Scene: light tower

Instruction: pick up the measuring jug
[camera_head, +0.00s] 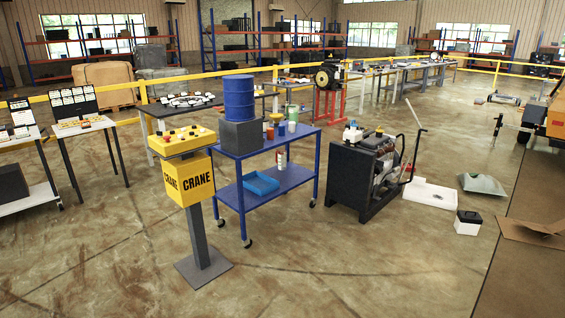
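I cannot make out a measuring jug for certain; the small containers are too small to tell apart. Several of them, orange, teal and white, stand on the top of the blue wheeled cart (240,163), right of a blue drum (239,97) on a dark grey block (241,134). An orange container (268,132) is at the front of this group, and a pale one (293,113) at its right. Whitish items (352,133) also stand on the dark machine (350,178) right of the cart. Neither of my grippers is in view.
A yellow CRANE control stand (190,182) stands in front of the cart's left end. A blue tray (260,184) lies on the cart's lower shelf. A white tray (431,194) and a black-topped white box (467,222) lie at the right. The front floor is clear.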

